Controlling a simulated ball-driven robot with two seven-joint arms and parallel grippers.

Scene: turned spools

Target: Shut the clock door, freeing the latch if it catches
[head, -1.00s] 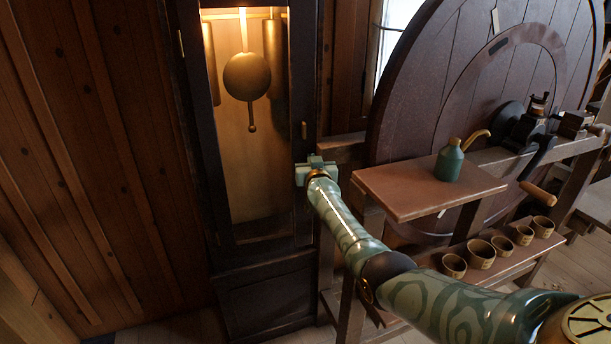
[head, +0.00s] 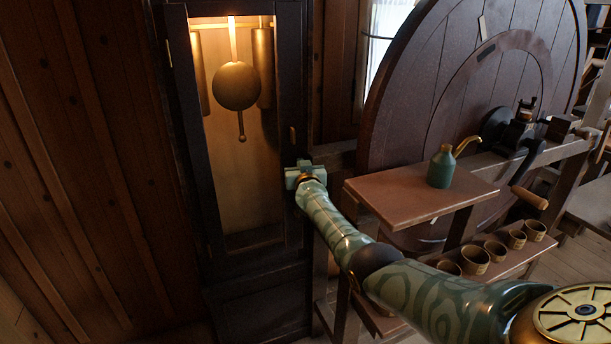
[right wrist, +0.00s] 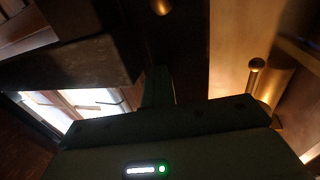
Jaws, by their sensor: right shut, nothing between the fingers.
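The tall dark clock's door (head: 289,90) has a glazed opening, a brass hinge at its left and a small brass knob (head: 292,135) on its right stile. It looks flush or nearly so; I cannot tell if a small gap remains. My right gripper (head: 303,172) is at the right stile, just below the knob, with its fingers shut and empty. It seems to be against or very near the door; contact is hidden. In the right wrist view a finger (right wrist: 157,88) points at the dark stile, with the knob (right wrist: 162,6) beyond. The latch is not visible. My left gripper is out of view.
Behind the glass hang a brass pendulum (head: 237,86) and weights. Right of my arm, a wooden shelf (head: 400,205) bears a green oil can (head: 441,167), with several small cups (head: 475,261) below. A big wooden wheel (head: 400,110) stands behind. Plank wall lies left.

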